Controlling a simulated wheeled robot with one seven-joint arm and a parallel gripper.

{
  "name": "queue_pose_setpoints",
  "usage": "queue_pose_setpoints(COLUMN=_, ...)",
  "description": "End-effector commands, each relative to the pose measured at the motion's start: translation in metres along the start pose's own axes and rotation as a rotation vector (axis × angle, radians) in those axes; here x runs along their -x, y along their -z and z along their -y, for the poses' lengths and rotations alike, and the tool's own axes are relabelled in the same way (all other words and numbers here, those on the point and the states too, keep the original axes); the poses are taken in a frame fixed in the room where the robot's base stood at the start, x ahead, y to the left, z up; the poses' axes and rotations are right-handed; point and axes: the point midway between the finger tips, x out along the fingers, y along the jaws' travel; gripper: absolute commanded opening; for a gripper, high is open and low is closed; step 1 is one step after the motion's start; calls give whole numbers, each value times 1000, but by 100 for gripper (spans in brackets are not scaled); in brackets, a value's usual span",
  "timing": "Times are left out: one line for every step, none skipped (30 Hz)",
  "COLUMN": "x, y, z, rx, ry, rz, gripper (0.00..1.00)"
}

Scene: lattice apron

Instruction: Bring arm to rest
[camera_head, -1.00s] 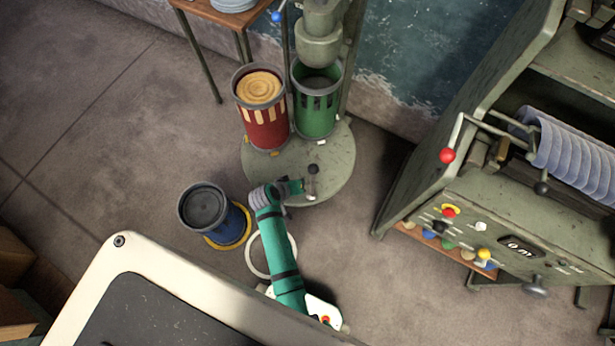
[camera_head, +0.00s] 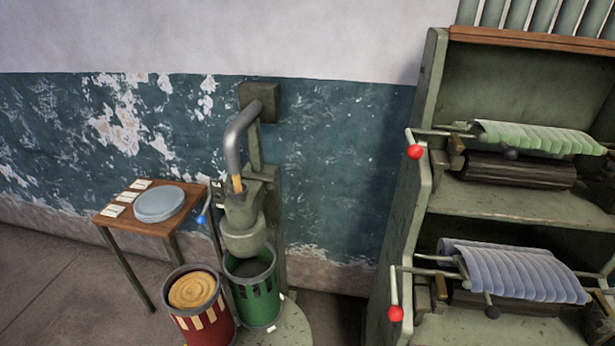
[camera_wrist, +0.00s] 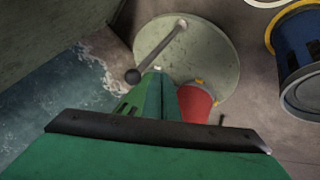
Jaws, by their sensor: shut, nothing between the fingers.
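My gripper (camera_wrist: 160,82) shows in the wrist view as narrow green fingers, shut with nothing between them, beyond a dark bar and a wide green part of my arm. My arm and gripper are outside the head view.
The head view shows the red bin (camera_head: 203,331) with tan contents and the green bin (camera_head: 259,303) under a spout machine (camera_head: 241,215). A small table (camera_head: 188,206) holds pale discs. A rack (camera_head: 470,200) with red-knobbed levers stands right. The wrist view shows a blue bin (camera_wrist: 291,55).

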Motion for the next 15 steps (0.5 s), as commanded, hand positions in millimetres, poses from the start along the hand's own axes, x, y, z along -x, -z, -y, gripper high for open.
queue_pose_setpoints(x=-2, y=-9, z=-4, rx=-7, ry=7, rz=-2, gripper=0)
queue_pose_setpoints(x=-2, y=-14, z=-5, rx=-12, ry=16, rz=-9, gripper=0)
queue_pose_setpoints(x=-2, y=-22, z=-8, rx=-21, ry=28, rz=-22, gripper=0)
queue_pose_setpoints(x=-2, y=-28, z=-11, rx=-29, ry=38, rz=-33, gripper=0)
queue_pose_setpoints(x=-1, y=-35, z=-14, rx=-39, ry=50, rz=-46, gripper=0)
queue_pose_setpoints(x=1, y=-44, z=-18, rx=-56, ry=64, rz=-67, gripper=0)
queue_pose_setpoints(x=3, y=-51, z=-21, rx=-69, ry=75, rz=-82, gripper=0)
queue_pose_setpoints(x=6, y=-56, z=-24, rx=-81, ry=84, rz=-99, gripper=0)
queue_pose_setpoints(x=10, y=-64, z=-29, rx=-101, ry=97, rz=-122, gripper=0)
queue_pose_setpoints(x=14, y=-70, z=-32, rx=-116, ry=104, rz=-139, gripper=0)
queue_pose_setpoints(x=18, y=-75, z=-36, rx=-132, ry=111, rz=-157, gripper=0)
queue_pose_setpoints(x=24, y=-82, z=-40, rx=-153, ry=118, rz=-181, gripper=0)
queue_pose_setpoints(x=30, y=-86, z=-44, rx=-168, ry=124, rz=-200, gripper=0)
queue_pose_setpoints(x=36, y=-90, z=-47, rx=-185, ry=127, rz=-219, gripper=0)
queue_pose_setpoints(x=44, y=-96, z=-52, rx=-209, ry=130, rz=-244, gripper=0)
